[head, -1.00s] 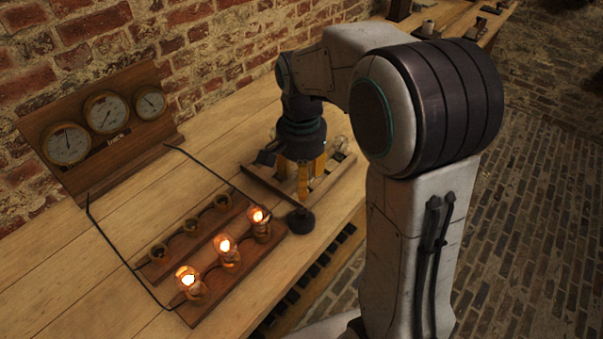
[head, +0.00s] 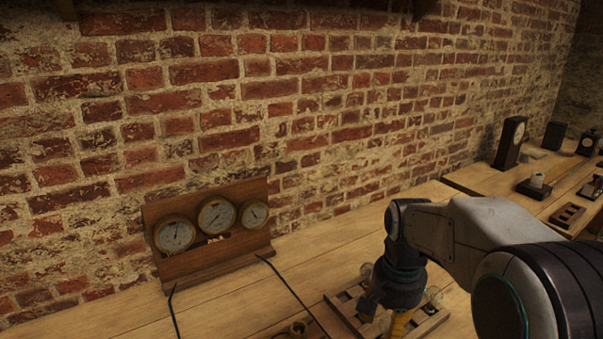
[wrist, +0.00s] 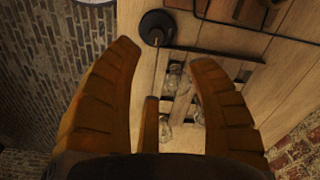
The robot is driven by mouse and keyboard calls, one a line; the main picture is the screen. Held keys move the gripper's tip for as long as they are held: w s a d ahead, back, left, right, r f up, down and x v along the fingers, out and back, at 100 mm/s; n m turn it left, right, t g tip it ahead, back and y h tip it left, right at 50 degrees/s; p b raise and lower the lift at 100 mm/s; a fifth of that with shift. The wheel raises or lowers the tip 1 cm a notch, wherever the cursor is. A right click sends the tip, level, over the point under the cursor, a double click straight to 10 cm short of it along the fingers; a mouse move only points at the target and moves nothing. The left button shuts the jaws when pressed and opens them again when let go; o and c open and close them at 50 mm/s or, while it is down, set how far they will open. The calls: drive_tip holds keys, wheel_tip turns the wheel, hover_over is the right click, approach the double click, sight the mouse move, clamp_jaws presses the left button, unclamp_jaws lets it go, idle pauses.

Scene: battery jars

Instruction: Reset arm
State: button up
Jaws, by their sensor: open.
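My gripper (head: 398,324) hangs low over a slotted wooden rack (head: 433,323) at the bottom of the head view, its fingertips hard to make out there. In the wrist view my gripper (wrist: 163,56) has its orange fingers spread wide, with nothing held between them. Beyond the fingers the rack (wrist: 184,105) shows with clear glass bulbs (wrist: 174,78) in it. I cannot tell the exact gap between fingers and rack.
A wooden panel with three gauges (head: 216,216) stands at the brick wall (head: 300,120). A black round piece (wrist: 156,28) lies near the rack. A dark upright box (head: 510,143) and small items occupy the far bench. Bare bench (head: 345,240) lies behind the rack.

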drive_tip(key=s+f+n, duration=0.3)
drive_tip(key=s+n, duration=0.4)
drive_tip(key=s, duration=0.1)
drive_tip(key=s+r+t+p, duration=0.3)
drive_tip(key=s+r+p, duration=0.2)
drive_tip(key=s+r, duration=0.4)
drive_tip(key=shift+r, duration=0.45)
